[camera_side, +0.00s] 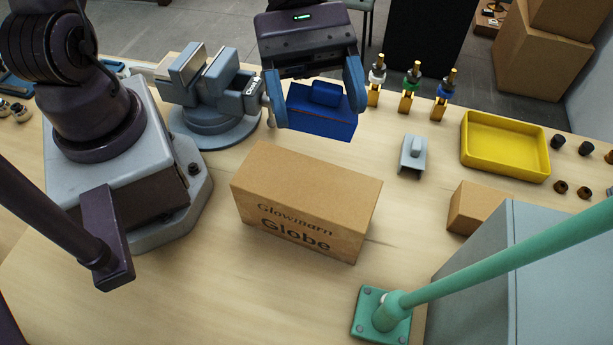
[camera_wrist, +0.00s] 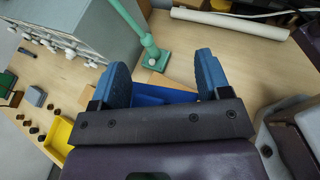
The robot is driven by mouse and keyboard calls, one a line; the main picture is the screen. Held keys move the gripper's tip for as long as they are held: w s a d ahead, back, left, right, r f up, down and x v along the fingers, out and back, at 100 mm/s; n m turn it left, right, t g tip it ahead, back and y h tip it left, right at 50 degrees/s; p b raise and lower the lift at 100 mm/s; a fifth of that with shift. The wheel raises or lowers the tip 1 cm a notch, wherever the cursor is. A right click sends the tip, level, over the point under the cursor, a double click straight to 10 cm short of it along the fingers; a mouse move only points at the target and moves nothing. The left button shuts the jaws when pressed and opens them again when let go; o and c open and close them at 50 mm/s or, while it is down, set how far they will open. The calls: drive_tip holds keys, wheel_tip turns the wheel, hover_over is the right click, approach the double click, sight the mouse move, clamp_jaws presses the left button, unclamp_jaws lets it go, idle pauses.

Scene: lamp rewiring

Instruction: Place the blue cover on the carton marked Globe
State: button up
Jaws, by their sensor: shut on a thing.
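The carton marked Globe (camera_side: 305,200) stands on the wooden table in the middle of the side view, its lettered face toward the camera. Its top is bare. The blue cover (camera_side: 322,115) has a raised block on top.
A grey-blue vise (camera_side: 215,95) stands left of the cover. A small grey block (camera_side: 413,153), a yellow tray (camera_side: 505,172) and a small plain carton (camera_side: 470,208) lie to the right. A green lamp stand (camera_side: 382,315) and a grey cabinet (camera_side: 480,270) are near the front right.

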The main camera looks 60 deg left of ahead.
sight(288, 103)
drive_tip(key=s+f+g, duration=0.1)
drive_tip(key=s+f+m, duration=0.1)
drive_tip(key=f, duration=0.1)
drive_tip(key=shift+d+f+m+g, duration=0.1)
drive_tip(key=shift+m+g, duration=0.2)
drive_tip(key=shift+g, duration=0.1)
drive_tip(key=shift+s+f+t, duration=0.25)
drive_tip(key=shift+f+t, duration=0.05)
drive_tip(key=shift+f, duration=0.1)
drive_tip(key=shift+s+a+m, duration=0.1)
drive_tip(key=shift+a+m, duration=0.1)
drive_tip(key=shift+m, duration=0.1)
drive_tip(key=shift+r+m, duration=0.3)
drive_tip(key=shift+r, duration=0.1)
drive_tip(key=shift+f, duration=3.8)
drive_tip(key=shift+f, duration=0.1)
drive_tip(key=o, duration=1.4)
